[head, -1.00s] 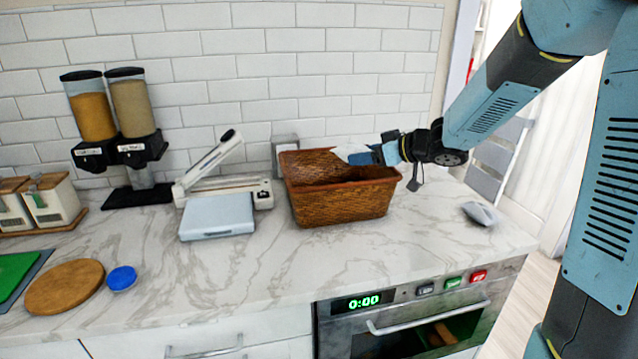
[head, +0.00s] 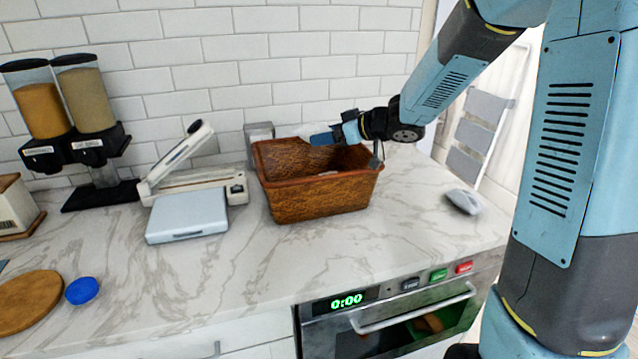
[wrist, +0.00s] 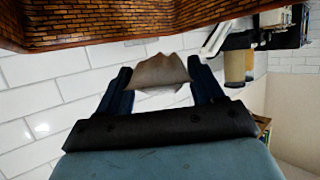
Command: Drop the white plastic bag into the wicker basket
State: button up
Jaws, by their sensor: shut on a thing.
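The wicker basket (head: 318,203) is brown, rectangular and open at the top, and stands on the marble counter. My gripper (head: 322,139) reaches in from the right, over the basket's back part and around rim height or a little above. It is shut on the white plastic bag, which shows in the wrist view as a crumpled, shaded grey-brown shape (wrist: 160,73) between the two fingers (wrist: 157,85). In the head view the bag is pale against the white tiles and hard to make out. The basket's woven side (wrist: 110,25) fills the top of the wrist view.
A white scale (head: 187,217) and a lever device (head: 175,180) stand left of the basket. A grey box (head: 259,133) is behind it. A computer mouse (head: 463,201) lies to the right. Dispensers (head: 65,110) stand far left. The counter in front is clear.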

jog(key=shift+s+f, duration=0.1)
jog(key=shift+f, duration=2.75)
jog(key=o, duration=1.1)
jog(key=v, duration=1.3)
jog(key=shift+s+d, duration=0.2)
jog(key=shift+s, duration=0.05)
